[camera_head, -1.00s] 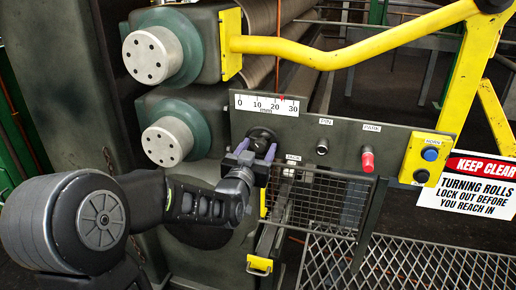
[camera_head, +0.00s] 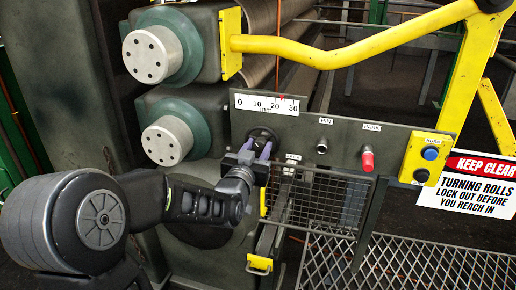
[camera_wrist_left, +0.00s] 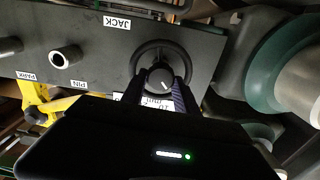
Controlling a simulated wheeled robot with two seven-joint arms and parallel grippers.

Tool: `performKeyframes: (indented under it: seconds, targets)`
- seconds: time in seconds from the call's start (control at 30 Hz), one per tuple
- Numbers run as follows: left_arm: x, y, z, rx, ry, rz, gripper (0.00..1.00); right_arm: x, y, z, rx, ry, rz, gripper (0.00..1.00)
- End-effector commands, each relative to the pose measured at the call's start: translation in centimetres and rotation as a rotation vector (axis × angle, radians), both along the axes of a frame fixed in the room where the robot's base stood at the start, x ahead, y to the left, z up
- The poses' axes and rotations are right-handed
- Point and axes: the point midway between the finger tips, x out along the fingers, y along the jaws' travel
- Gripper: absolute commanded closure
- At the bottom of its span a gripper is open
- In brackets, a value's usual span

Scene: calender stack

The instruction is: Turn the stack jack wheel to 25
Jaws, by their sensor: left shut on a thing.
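The stack jack wheel (camera_head: 262,133) is a dark round wheel on the grey panel, below the white scale. In the left wrist view the wheel (camera_wrist_left: 160,56) has a round hub with a short white mark, near the JACK label. My left gripper (camera_head: 257,149) is shut on the wheel, its two fingers on either side of the hub; it also shows in the left wrist view (camera_wrist_left: 157,92). The scale (camera_head: 267,104) reads 0 to 30 mm, with a small red mark between 20 and 30; its exact value is too small to read. My right gripper is not in view.
Right of the wheel are the PIN knob (camera_head: 322,146), the red PARK knob (camera_head: 367,160) and a yellow button box (camera_head: 425,158). A mesh guard (camera_head: 320,200) hangs below the panel. A yellow rail (camera_head: 330,57) crosses above. Flanged roll ends (camera_head: 166,141) stand at the left.

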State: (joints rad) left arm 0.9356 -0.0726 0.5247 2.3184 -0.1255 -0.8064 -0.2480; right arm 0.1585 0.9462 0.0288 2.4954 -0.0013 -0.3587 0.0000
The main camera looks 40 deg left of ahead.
Motion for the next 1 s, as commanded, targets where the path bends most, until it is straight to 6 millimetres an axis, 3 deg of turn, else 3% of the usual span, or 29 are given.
performKeyframes:
  seconds: [0.47,1.0]
  targets:
    - [0.0,0.0,-0.2,-0.137,-0.050,-0.001,1.00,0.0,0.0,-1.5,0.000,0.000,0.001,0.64]
    - [-0.1,0.2,-0.6,-0.561,-0.198,-0.002,1.00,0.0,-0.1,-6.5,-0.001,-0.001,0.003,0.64]
